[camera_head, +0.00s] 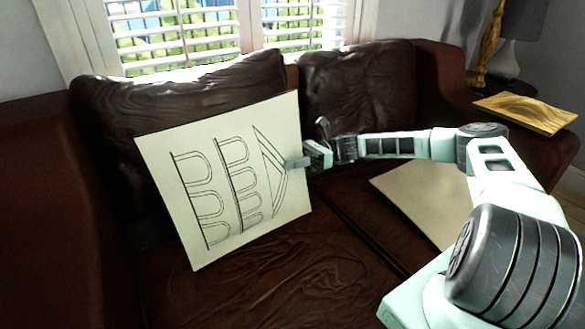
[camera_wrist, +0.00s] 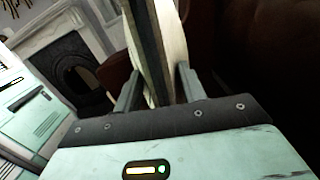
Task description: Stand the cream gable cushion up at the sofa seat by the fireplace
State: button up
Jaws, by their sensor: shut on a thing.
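The cream gable cushion (camera_head: 222,185), with dark line drawings of arches and a peaked gable shape, stands tilted on the left part of the sofa seat. Its face is turned to the head camera, and its upper part is in front of the left back cushion. My gripper (camera_head: 297,163) is shut on its right edge. In the wrist view the cushion (camera_wrist: 150,45) shows edge-on between the two fingers of my gripper (camera_wrist: 159,88). The dark brown leather sofa (camera_head: 240,285) bears it. The fireplace (camera_wrist: 72,75) shows at the upper left of the wrist view.
Another cream flat piece (camera_head: 425,200) lies on the right seat, partly hidden by my arm. A yellow patterned flat piece (camera_head: 527,112) lies on the right armrest. A lamp (camera_head: 507,55) stands behind it. The seat front is clear.

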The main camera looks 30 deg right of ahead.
jog(key=shift+w+f+b, duration=0.4)
jog(key=shift+f+b, duration=0.05)
jog(key=shift+f, duration=0.35)
jog(key=shift+w+f+b, duration=0.45)
jog(key=shift+f+b, duration=0.05)
jog(key=shift+f, duration=0.25)
jog(key=shift+w+f+b, duration=0.4)
jog(key=shift+f+b, duration=0.05)
jog(key=shift+f, duration=0.35)
jog(key=o, duration=1.3)
jog(key=shift+c, duration=0.2)
jog(key=shift+f, duration=0.1)
jog(key=d+f, duration=0.1)
jog(key=d, duration=1.6)
jog(key=shift+s+d+p, duration=0.15)
jog(key=shift+s+p, duration=0.3)
